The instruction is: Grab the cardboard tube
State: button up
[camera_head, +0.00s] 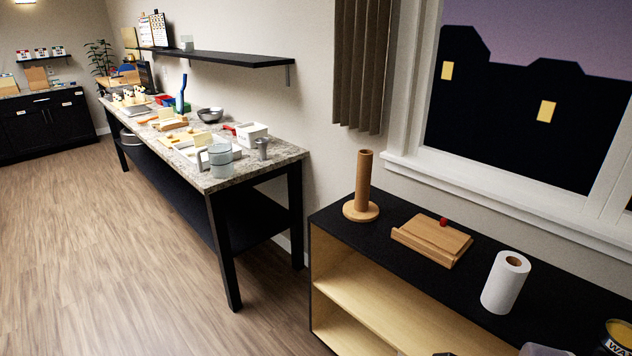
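A brown tube (363,182), which looks like the cardboard tube, stands upright on a round wooden base (361,211). The base rests on the black top of a low cabinet, near its far left end. The tube is bare, with its open top end showing. I cannot tell from here whether a post runs inside it. My gripper is not in view.
A wooden stand (432,240) with a small red knob (444,222) lies right of the tube. A white paper roll (505,284) stands nearer, and a can (616,338) is at bottom right. A cluttered table (222,182) stands left. The window (530,110) is behind.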

aim_at(365, 156)
jog(key=i+j, duration=0.15)
jog(key=i, duration=0.5)
jog(key=i+j, duration=0.15)
jog(key=i, duration=0.45)
jog(key=i+j, duration=0.15)
jog(key=i, duration=0.5)
